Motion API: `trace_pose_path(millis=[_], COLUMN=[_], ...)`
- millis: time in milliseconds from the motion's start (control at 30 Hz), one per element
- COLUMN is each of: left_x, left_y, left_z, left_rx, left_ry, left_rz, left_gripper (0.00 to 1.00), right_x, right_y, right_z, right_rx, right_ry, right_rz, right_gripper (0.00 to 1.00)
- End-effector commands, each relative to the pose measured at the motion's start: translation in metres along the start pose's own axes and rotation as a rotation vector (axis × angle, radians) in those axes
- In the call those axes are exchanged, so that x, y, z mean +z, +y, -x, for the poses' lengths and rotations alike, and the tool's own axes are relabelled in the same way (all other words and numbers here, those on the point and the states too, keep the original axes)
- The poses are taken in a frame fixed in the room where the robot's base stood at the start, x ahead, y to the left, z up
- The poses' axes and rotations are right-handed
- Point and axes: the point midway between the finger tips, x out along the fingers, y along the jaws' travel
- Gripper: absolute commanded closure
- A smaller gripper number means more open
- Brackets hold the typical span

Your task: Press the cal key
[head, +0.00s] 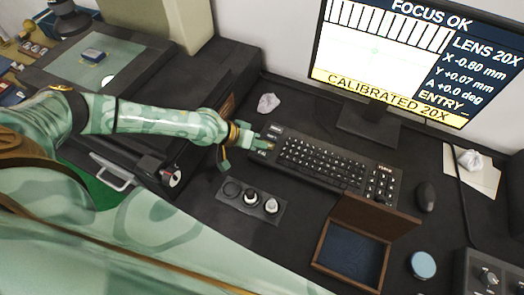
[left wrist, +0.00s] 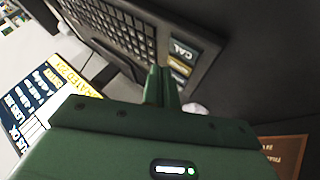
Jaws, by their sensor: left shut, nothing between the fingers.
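The black keyboard (head: 318,163) lies on the dark desk below the monitor. The CAL marking (left wrist: 182,49) shows at the keyboard's end in the left wrist view, with a yellowish key (left wrist: 178,64) beside it. My left gripper (head: 266,146) is shut and empty, with its fingertips over the keyboard's left end. In the left wrist view the fingertips (left wrist: 163,72) are close beside these keys and partly cover that end. I cannot tell whether they touch a key. The monitor (head: 395,60) reads FOCUS OK and CALIBRATED 20X. My right gripper is not in view.
An open brown box (head: 318,250) stands in front of the keyboard. A mouse (head: 425,196) and a blue round lid (head: 422,265) are to the right. A small plate with round parts (head: 251,200) lies near my left forearm. Crumpled paper (head: 268,103) lies behind the keyboard.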

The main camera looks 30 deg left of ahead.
Motion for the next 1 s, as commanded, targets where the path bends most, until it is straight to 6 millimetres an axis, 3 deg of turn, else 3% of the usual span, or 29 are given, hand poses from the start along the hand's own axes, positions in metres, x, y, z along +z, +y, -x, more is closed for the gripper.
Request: trace_pose_path(millis=[300, 1000], left_x=[-0.018, -0.017], left_y=[0.017, 0.017], left_z=[0.024, 0.023], left_rx=[0.0, 0.0], left_ry=[0.001, 0.0], left_rz=[-0.002, 0.0], left_gripper=[1.0, 1.0], right_x=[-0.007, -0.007], right_y=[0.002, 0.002], right_z=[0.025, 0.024], right_rx=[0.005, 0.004], right_ry=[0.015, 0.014], right_rz=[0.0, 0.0], right_gripper=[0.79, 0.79])
